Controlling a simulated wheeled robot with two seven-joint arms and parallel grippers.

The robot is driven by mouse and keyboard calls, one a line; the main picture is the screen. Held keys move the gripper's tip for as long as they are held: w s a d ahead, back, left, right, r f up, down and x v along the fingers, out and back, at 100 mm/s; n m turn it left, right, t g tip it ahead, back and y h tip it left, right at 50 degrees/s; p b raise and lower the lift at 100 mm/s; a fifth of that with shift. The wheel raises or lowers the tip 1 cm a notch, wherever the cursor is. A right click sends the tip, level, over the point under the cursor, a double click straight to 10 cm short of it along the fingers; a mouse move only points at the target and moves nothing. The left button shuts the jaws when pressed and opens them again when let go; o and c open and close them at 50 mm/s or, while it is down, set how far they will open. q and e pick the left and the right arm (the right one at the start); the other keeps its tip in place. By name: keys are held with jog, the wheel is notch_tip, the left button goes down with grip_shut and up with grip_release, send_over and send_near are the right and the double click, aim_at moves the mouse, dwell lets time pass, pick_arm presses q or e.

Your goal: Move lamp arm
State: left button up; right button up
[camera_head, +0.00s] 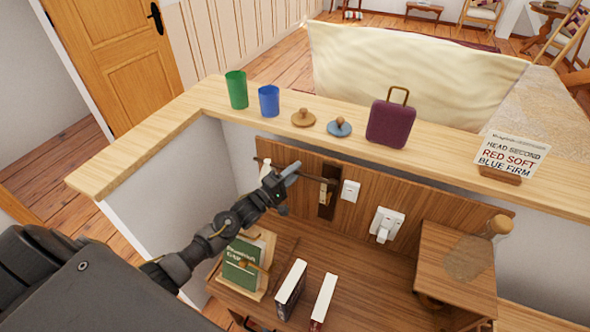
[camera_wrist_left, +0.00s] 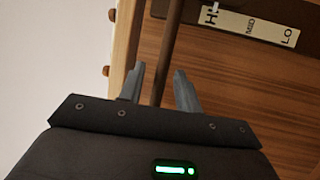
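The lamp arm is a thin dark rod (camera_head: 308,176) running left from a dark wall bracket (camera_head: 327,196) on the wooden back panel. A pale piece, perhaps the lamp head, shows at its left end (camera_head: 265,169). My left gripper (camera_head: 292,171) is at the rod, left of the bracket. In the left wrist view the rod (camera_wrist_left: 171,35) passes between the two parted fingertips of the gripper (camera_wrist_left: 158,78), with a gap on each side. Whether it lies fully between the fingers in depth I cannot tell. My right gripper is not in view.
The ledge (camera_head: 215,98) above holds a green cup (camera_head: 237,90), a blue cup (camera_head: 269,101), two knobbed discs, a purple case (camera_head: 390,123) and a sign (camera_head: 512,155). Below, books (camera_head: 291,289) stand on the desk. White wall fittings (camera_head: 386,224) sit right of the bracket.

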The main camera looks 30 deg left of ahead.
pick_arm(q)
jog(key=shift+w+d, duration=0.1)
jog(key=shift+w, duration=0.15)
grip_shut()
dwell(0.3)
